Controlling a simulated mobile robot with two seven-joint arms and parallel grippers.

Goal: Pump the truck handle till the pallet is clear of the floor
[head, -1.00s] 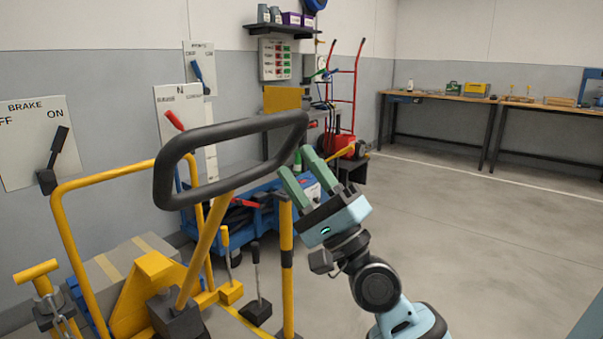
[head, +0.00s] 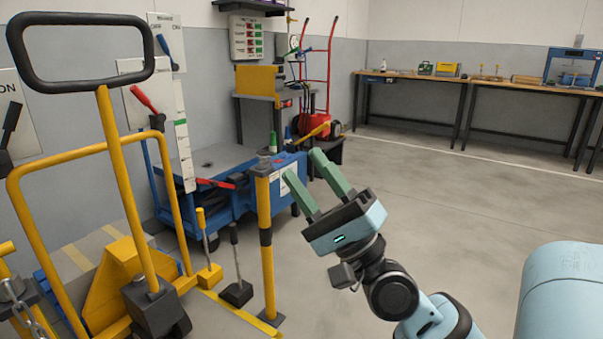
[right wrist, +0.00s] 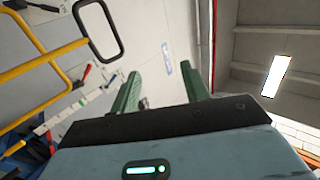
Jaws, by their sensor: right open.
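The truck handle is a black rounded loop (head: 150,62) on a yellow shaft (head: 120,180). It stands nearly upright at the left of the head view, and its loop also shows at the upper left of the right wrist view (right wrist: 119,42). The shaft rises from a dark block beside a yellow truck body (head: 112,275). My right gripper (head: 304,164) is open and empty, well to the right of the handle and apart from it. Its green fingers also show in the right wrist view (right wrist: 160,72). No pallet shows clearly; my left gripper is out of view.
A yellow post (head: 265,275) with a black band stands between the truck and my right gripper. A blue cart (head: 225,205) and a red hand truck (head: 318,95) stand behind. Workbenches (head: 430,78) line the back wall. The floor at right is open.

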